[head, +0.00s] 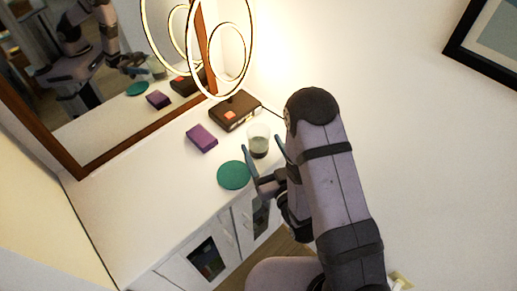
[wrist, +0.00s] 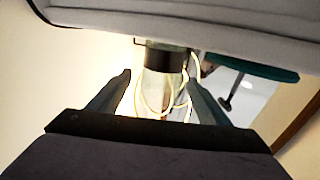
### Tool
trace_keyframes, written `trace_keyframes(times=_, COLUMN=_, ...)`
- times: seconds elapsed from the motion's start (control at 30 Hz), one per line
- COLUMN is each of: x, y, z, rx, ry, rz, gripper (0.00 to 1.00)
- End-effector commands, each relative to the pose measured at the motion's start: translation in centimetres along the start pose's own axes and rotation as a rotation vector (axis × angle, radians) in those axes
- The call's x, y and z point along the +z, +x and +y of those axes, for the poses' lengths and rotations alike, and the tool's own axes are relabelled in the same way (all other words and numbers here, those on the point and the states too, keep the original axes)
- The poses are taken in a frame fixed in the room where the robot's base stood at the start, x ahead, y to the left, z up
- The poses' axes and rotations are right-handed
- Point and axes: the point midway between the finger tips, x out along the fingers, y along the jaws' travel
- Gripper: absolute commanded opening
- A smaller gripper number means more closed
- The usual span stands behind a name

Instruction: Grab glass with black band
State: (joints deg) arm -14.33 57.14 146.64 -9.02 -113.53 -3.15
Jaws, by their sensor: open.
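The clear glass with a black band (head: 258,138) stands upright on the white cabinet top, the dark band low on it. In the wrist view the glass's black band (wrist: 164,59) shows beyond and between the fingers. My gripper (head: 261,142) is open and empty, one finger toward each side of the glass. In the wrist view my gripper (wrist: 159,68) points at the glass, with a gap inside both fingers. I cannot tell how far the fingertips reach along the glass. Its far end is cut off behind the grey edge at the top.
A green disc (head: 234,175) lies left of my gripper, near the cabinet's front edge. A purple box (head: 201,138) and a dark brown box with a red patch (head: 232,110) are behind and left. A lit ring lamp (head: 249,60) and mirror (head: 110,120) stand behind. The left cabinet top (head: 130,210) is clear.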

Motion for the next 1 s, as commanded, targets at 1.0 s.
trace_keyframes(times=1.0, x=0.3, y=2.6, z=0.0, rx=0.001, ry=-0.009, rz=0.003, gripper=0.71)
